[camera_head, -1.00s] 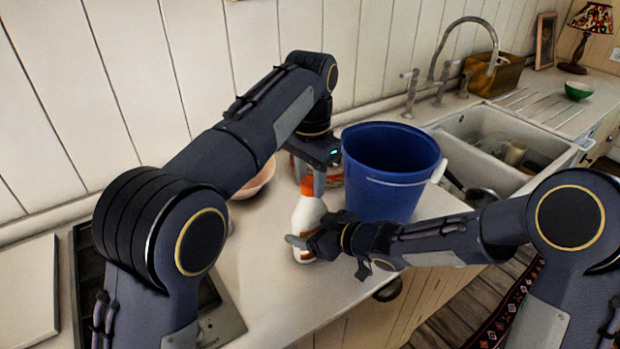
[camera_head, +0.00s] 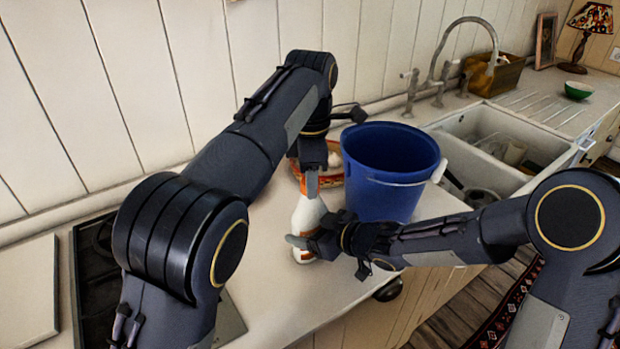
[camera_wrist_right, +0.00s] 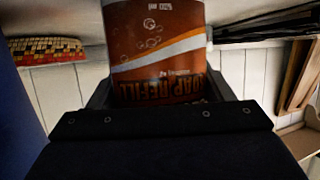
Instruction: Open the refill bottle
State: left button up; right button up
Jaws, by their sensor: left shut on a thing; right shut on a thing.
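The refill bottle (camera_head: 305,215) stands upright on the counter, white with a brown-orange label. In the right wrist view its label (camera_wrist_right: 160,50) fills the space between the fingers. My right gripper (camera_head: 308,241) is shut around the lower body of the bottle from the right. My left gripper (camera_head: 312,184) points down from above and is shut on the orange cap at the bottle's top. The fingers hide most of the cap, so I cannot tell whether it is loose.
A blue bucket (camera_head: 388,178) stands just right of the bottle. A shallow red-and-yellow patterned container (camera_head: 333,168) is behind it. A hob (camera_head: 97,270) is at the left. The sink (camera_head: 490,140) lies beyond the bucket. The counter in front of the bottle is clear.

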pick_arm(q)
jog(key=shift+n, duration=0.5)
jog(key=shift+r, duration=0.15)
jog(key=shift+r, duration=0.95)
jog(key=shift+r, duration=2.05)
pick_arm(e)
jog(key=o, duration=2)
jog(key=shift+c, duration=0.2)
